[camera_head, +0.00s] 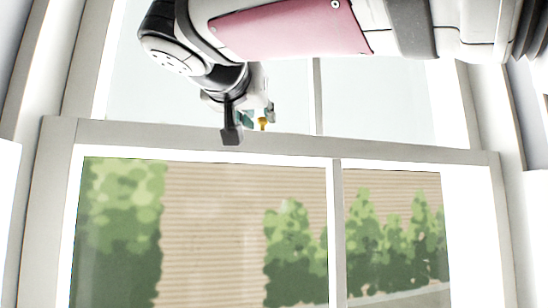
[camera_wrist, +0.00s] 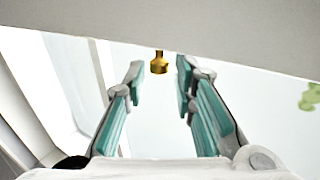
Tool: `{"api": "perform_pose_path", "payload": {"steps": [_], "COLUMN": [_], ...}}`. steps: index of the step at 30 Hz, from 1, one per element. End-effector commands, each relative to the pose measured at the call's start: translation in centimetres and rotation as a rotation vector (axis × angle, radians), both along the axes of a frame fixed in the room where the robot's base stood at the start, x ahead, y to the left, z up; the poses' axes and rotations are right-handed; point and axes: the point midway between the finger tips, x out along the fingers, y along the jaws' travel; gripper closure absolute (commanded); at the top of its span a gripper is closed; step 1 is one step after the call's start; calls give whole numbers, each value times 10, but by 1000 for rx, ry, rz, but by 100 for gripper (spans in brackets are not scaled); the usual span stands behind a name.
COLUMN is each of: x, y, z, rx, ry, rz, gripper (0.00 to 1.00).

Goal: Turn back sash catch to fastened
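The sash catch shows as a small brass-coloured piece (camera_head: 262,123) at the top of the window's meeting rail, partly behind my gripper in the head view. In the wrist view its rounded brass end (camera_wrist: 159,63) hangs at the rail's edge, ahead of and between the two fingertips. My gripper (camera_head: 252,117) is at the rail. In the wrist view my gripper (camera_wrist: 160,82) is open, with teal-padded fingers apart and nothing between the pads. The rest of the catch is hidden, and I cannot tell its turned position.
The pale meeting rail (camera_head: 400,152) runs across the window, close to my fingers. A vertical glazing bar (camera_head: 337,230) divides the lower panes. The white window frame (camera_head: 50,200) stands at the left. Hedges and a slatted wall show through the glass.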

Motion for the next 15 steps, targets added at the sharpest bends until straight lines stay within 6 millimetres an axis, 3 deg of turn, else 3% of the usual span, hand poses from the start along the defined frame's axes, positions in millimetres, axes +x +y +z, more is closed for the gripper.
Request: {"api": "perform_pose_path", "payload": {"steps": [6, 15], "x": [24, 30], "y": [-6, -7], "z": [0, 0], "rx": [0, 0], "ry": [1, 1], "rz": [-2, 0], "gripper": [75, 75]}}
